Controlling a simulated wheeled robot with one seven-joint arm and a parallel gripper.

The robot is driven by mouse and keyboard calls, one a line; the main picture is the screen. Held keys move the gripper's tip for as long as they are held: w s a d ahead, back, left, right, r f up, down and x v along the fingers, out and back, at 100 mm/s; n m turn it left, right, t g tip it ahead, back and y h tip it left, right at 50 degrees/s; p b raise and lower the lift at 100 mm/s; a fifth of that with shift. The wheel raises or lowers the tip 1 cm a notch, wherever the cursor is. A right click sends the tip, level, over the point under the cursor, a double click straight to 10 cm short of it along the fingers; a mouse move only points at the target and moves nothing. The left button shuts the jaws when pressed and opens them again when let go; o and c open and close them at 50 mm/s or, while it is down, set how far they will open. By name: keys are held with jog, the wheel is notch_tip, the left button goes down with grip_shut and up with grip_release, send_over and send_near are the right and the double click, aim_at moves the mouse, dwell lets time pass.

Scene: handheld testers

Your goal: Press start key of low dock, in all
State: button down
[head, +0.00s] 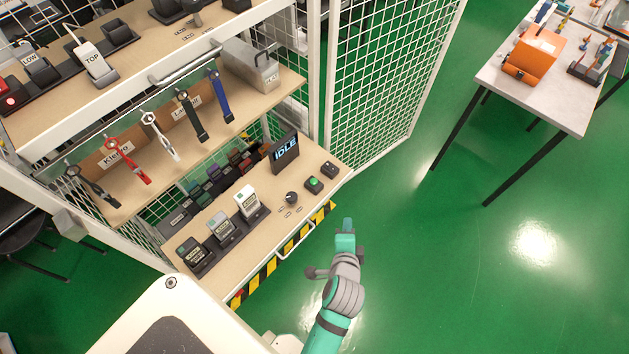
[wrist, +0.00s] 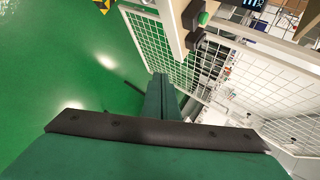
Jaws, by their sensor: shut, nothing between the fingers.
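On the lower shelf, a dark dock (head: 232,237) holds several grey-and-white handheld testers (head: 246,202) in a row. To its right are a black knob (head: 291,197), a display reading IDLE (head: 285,150), and a black box with a green button (head: 314,184). A second black box (head: 329,170) sits beside it at the shelf's right end. The green button (wrist: 203,18) also shows at the top of the wrist view. My gripper (head: 347,226) is shut and empty, in front of the shelf's right end and apart from the button. Its fingers (wrist: 161,95) point forward in the wrist view.
A metal handle (head: 296,240) and a striped edge (head: 268,270) run along the lower shelf's front. Tools hang above it on the middle shelf. A white mesh fence (head: 390,60) stands behind right. Green floor (head: 450,260) is clear to the right.

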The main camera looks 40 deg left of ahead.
jog(key=w+a+r+m+g+y, duration=0.25)
jog(key=w+a+r, duration=0.3)
jog(key=a, duration=0.45)
notch_tip(320, 180, up, 6)
jog(key=g, duration=0.4)
send_over(314, 182)
jog(key=d, duration=0.1)
jog(key=shift+s+m, duration=0.15)
jog(key=shift+m, duration=0.3)
jog(key=shift+f, duration=0.15)
jog(key=shift+f, duration=4.35)
jog(key=shift+f, duration=0.1)
jog(key=shift+f, duration=0.3)
